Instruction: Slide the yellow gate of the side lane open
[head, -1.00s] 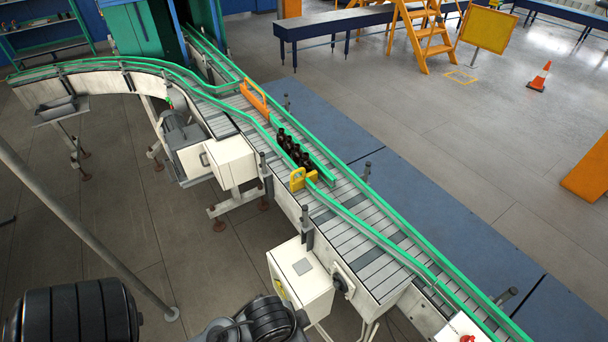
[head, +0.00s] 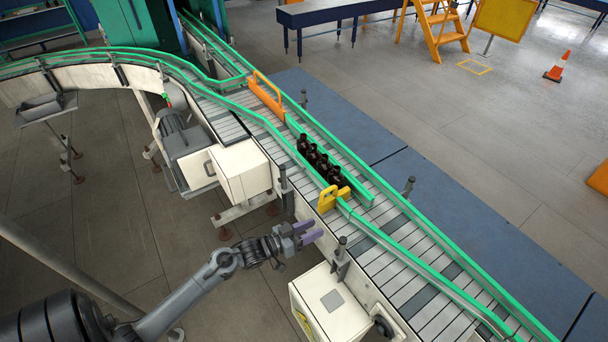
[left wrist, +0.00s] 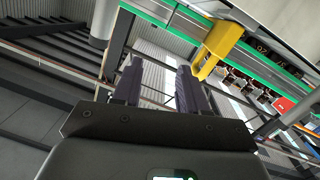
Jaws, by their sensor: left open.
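The yellow gate (head: 329,199) stands at the near side of the conveyor, at the end of the side lane. Several dark amber bottles (head: 318,160) stand in a row in the lane just behind it. My left gripper (head: 314,232) is open and empty, in front of the conveyor's near edge and a little below and left of the gate, apart from it. In the left wrist view the gate (left wrist: 217,46) is ahead and to the right of the two purple fingers (left wrist: 157,85). My right gripper is in neither view.
Green guide rails (head: 410,211) run along the conveyor. An orange gate (head: 266,94) stands farther up the belt. A white box (head: 328,303) and a post (head: 341,248) are close to my left gripper. Another white box (head: 240,171) stands to the left.

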